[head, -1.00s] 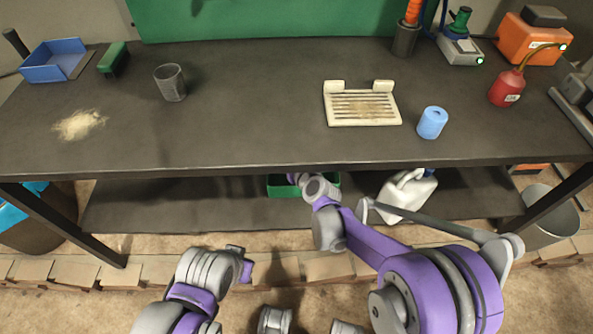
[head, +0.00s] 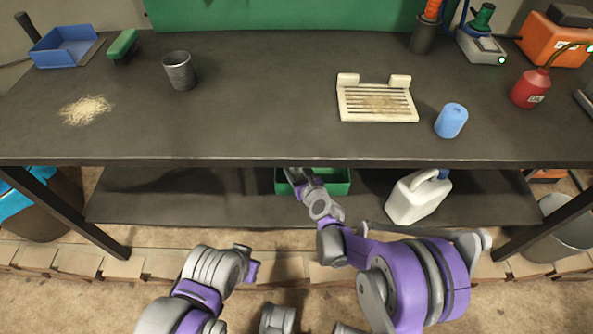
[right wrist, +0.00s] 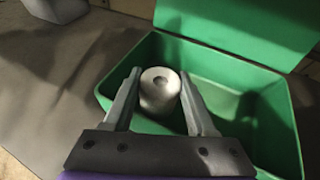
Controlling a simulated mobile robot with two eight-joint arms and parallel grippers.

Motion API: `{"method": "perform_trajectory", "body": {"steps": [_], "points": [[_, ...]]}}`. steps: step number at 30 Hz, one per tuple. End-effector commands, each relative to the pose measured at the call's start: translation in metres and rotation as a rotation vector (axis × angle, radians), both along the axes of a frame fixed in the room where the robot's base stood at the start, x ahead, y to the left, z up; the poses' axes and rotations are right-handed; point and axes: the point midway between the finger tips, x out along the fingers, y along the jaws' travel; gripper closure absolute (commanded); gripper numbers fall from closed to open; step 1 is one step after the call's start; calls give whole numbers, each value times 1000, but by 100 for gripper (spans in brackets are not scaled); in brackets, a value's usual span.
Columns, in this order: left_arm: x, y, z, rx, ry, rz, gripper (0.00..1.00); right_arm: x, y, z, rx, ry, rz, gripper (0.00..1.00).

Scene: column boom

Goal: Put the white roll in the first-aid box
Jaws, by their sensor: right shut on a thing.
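The white roll (right wrist: 160,88) stands between the two fingers of my right gripper (right wrist: 160,75) in the right wrist view, and the gripper is shut on it. The green first-aid box (right wrist: 262,120) has its lid (right wrist: 235,25) open behind it. The roll is within the left part of the box opening; whether it touches the bottom I cannot tell. In the head view the box (head: 338,184) is on the lower shelf, partly hidden by the bench top and my right arm. My left arm shows at lower left, but no left fingers are visible.
The bench top (head: 250,125) overhangs the lower shelf (head: 150,205). A white jug (head: 415,200) stands right of the box. The shelf's left part is clear.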

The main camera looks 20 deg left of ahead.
Motion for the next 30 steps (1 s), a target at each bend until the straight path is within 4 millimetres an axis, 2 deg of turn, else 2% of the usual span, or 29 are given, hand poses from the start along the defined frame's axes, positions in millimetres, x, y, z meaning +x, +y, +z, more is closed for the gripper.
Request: {"method": "perform_trajectory", "body": {"steps": [14, 15, 19, 20, 30], "points": [[1, 0, -5, 0, 0, 0, 100, 0, 0, -12, -1, -1, 0, 96], [1, 0, -5, 0, 0, 0, 100, 0, 0, -12, -1, 0, 0, 40], [1, 0, -5, 0, 0, 0, 100, 0, 0, -12, -1, 0, 3, 16], [1, 0, -5, 0, 0, 0, 100, -1, 1, -12, -2, 1, 3, 13], [1, 0, -5, 0, 0, 0, 100, -2, 2, -13, -3, 2, 8, 13]]}}
